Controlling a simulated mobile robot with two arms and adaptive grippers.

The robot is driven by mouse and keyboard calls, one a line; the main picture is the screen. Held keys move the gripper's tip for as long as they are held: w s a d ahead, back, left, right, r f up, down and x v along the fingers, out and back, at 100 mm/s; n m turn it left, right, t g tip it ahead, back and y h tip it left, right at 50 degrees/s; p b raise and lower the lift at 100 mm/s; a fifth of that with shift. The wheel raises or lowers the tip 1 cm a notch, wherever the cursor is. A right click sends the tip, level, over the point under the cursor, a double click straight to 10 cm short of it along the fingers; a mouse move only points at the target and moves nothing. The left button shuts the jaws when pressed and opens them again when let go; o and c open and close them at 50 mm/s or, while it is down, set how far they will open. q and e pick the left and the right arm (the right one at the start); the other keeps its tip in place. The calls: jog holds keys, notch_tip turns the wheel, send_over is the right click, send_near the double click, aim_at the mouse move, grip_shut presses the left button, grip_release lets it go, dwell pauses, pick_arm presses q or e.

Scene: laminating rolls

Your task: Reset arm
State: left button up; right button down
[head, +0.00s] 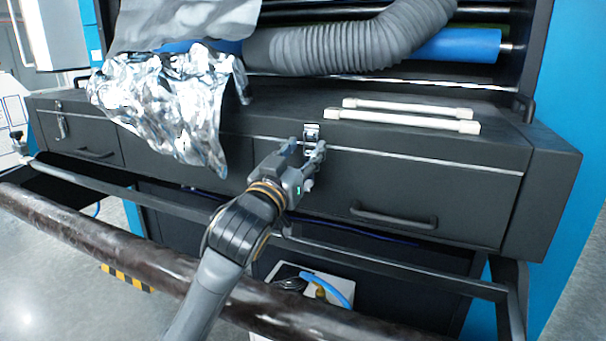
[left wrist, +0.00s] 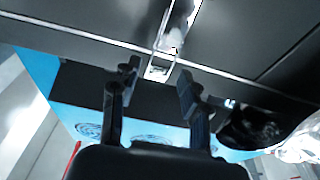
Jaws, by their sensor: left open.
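My left gripper (head: 303,151) is in front of the dark cabinet, at a small metal latch (head: 311,133) near the drawer's top edge. In the left wrist view the two fingers of my left gripper (left wrist: 155,88) are apart with nothing held between them. The latch (left wrist: 160,70) shows just beyond the fingertips, roughly centred between them; I cannot tell whether a finger touches it. My right gripper is not in view.
The cabinet has a drawer handle (head: 393,216) to the right of my gripper. Crumpled silver foil (head: 170,100) hangs over the front at left. Two white bars (head: 402,119) lie on top. A long dark roller (head: 120,250) crosses in front, below the drawers.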

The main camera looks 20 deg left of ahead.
pick_arm(q)
jog(key=shift+r, duration=0.65)
